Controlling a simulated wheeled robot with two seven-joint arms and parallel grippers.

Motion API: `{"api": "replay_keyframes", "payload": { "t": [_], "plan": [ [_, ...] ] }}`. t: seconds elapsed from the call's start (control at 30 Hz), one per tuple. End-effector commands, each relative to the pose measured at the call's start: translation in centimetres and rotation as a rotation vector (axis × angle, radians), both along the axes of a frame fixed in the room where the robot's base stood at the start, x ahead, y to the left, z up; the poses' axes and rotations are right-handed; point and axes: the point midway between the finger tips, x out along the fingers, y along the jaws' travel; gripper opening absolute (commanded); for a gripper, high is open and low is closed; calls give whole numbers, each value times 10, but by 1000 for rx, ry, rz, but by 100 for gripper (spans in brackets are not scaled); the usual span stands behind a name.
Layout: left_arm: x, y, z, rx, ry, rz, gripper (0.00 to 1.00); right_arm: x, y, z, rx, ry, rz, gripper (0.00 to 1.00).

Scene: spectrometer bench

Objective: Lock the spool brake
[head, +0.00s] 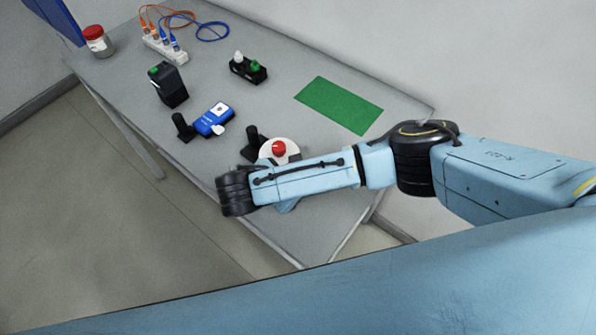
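The spool (290,158) appears as a white disc with a red knob (278,149) on top, near the front right part of the bench. A black upright piece (252,141) stands close to its left. My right arm comes in from the right and crosses just in front of the spool, covering its near edge. The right gripper's fingers are hidden behind the arm, so I cannot see whether they touch the spool. The brake's state cannot be made out. My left gripper is not in view.
On the grey bench (330,155) are a blue meter (213,120), a black post (182,127), a black box (168,85), a black holder (248,69), a power strip (165,46) with cables, a red-lidded jar (97,41) and a green mat (339,105).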

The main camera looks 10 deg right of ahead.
Motion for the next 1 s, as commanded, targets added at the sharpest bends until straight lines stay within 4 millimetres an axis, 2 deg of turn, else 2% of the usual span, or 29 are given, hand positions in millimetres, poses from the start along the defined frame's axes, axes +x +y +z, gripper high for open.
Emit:
{"api": "replay_keyframes", "payload": {
  "t": [0.57,0.6,0.67,1.0],
  "plan": [
    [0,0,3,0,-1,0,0,-1,1,-2,-30,-22,0,0],
    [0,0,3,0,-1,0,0,-1,1,-2,-30,-22,0,12],
    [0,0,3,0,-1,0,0,-1,1,-2,-30,-22,0,20],
    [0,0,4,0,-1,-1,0,-2,3,1,-29,-22,-1,21]
  ]
}}
